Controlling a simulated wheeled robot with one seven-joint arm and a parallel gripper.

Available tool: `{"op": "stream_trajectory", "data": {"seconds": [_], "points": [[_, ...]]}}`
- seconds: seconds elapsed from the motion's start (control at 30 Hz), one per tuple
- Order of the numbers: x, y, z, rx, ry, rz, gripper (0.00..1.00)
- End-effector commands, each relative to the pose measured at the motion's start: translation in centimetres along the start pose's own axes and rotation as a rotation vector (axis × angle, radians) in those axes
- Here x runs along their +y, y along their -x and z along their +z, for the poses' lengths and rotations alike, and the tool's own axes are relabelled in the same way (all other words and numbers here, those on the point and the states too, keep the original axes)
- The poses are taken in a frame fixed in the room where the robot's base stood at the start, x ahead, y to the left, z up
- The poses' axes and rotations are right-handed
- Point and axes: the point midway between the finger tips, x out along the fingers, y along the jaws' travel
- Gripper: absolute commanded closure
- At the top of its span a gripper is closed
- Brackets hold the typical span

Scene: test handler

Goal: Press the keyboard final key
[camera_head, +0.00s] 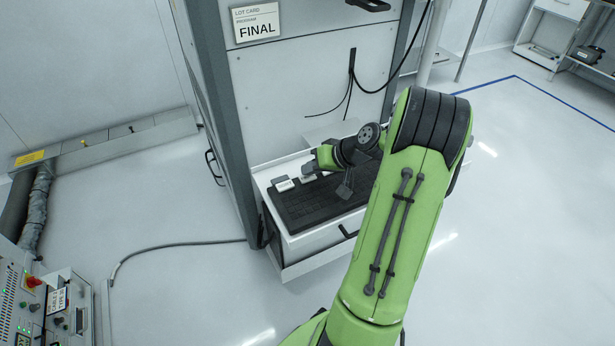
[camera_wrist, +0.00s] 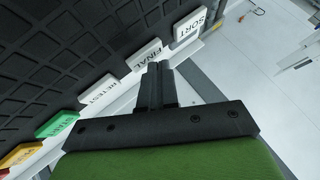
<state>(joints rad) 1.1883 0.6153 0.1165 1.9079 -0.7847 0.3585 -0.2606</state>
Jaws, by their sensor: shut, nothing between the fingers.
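The black keyboard (camera_head: 312,208) lies in a pulled-out drawer of the grey cabinet. In the wrist view, labelled keys run along the edge of the dark keyboard (camera_wrist: 70,45). The white FINAL key (camera_wrist: 144,54) sits between the white SORT key (camera_wrist: 188,26) and the white RETEST key (camera_wrist: 99,93). My gripper (camera_wrist: 157,74) is shut and empty. Its fingertips appear right at the near edge of the FINAL key, hiding a little of it. I cannot tell whether they touch it. In the head view my arm reaches over the drawer and partly hides the keyboard.
Beyond RETEST lie a green key (camera_wrist: 57,123) and a yellow-orange key (camera_wrist: 20,154). A lot card (camera_head: 256,22) reading FINAL is on the cabinet front. Black cables (camera_head: 352,75) hang above the drawer. A control panel (camera_head: 35,300) stands at lower left. The floor around is mostly clear.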

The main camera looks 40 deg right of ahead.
Motion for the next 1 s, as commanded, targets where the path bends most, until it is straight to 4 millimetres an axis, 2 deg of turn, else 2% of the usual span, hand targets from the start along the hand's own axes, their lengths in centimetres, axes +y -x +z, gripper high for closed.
{"op": "stream_trajectory", "data": {"seconds": [0.7,1.0], "points": [[0.3,-0.4,0.3,-0.001,-0.001,0.000,1.00],[-0.5,0.7,-0.5,0.000,0.000,0.001,1.00]]}}
